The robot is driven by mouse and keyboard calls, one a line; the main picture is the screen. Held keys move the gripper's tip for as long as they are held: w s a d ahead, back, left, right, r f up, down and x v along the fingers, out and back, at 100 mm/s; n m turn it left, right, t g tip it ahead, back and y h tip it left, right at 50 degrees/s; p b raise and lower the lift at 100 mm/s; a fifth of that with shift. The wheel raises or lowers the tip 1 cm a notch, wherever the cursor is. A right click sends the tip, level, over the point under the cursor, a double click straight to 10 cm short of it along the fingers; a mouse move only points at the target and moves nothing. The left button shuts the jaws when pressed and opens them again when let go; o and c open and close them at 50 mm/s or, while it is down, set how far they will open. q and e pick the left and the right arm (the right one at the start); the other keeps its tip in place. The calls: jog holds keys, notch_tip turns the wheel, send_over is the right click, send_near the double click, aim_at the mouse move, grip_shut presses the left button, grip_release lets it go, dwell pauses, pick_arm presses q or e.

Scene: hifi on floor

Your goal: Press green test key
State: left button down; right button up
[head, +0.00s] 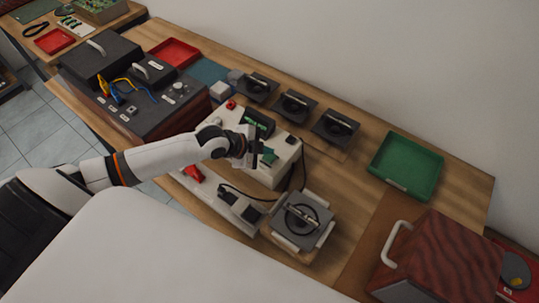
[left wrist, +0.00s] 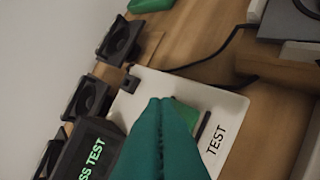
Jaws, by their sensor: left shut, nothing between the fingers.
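The white tester box (head: 285,150) stands on the bench in the head view, with a dark display (head: 258,122) on its top. In the left wrist view the display (left wrist: 88,155) shows green letters, of which "SS TEST" can be read. The green test key (left wrist: 187,115) lies beside the printed word TEST and is partly hidden by my fingers. My left gripper (head: 252,160) is over the box top. In the left wrist view its green fingers (left wrist: 160,102) are shut and empty, overlapping the key; whether they touch it I cannot tell. My right gripper is not in view.
Black speaker units (head: 295,104) stand in a row behind the box. Another speaker in a fixture (head: 303,218) sits in front, with a black cable nearby. A green tray (head: 406,165) and a wooden-sided case (head: 440,258) are at the right. Dark equipment (head: 150,105) stands left.

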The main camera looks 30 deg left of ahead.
aim_at(265, 158)
pick_arm(q)
jog(key=shift+f, duration=0.1)
dwell(0.4)
jog(key=shift+f, duration=0.35)
jog(key=shift+f+b, duration=0.55)
dwell(0.7)
jog(key=shift+r, duration=0.1)
jog(key=shift+r+p, duration=0.9)
jog(key=shift+p, duration=0.1)
jog(key=shift+r, duration=0.1)
notch_tip(265, 158, up, 5)
jog(key=p, duration=0.4)
jog(key=shift+p, duration=0.4)
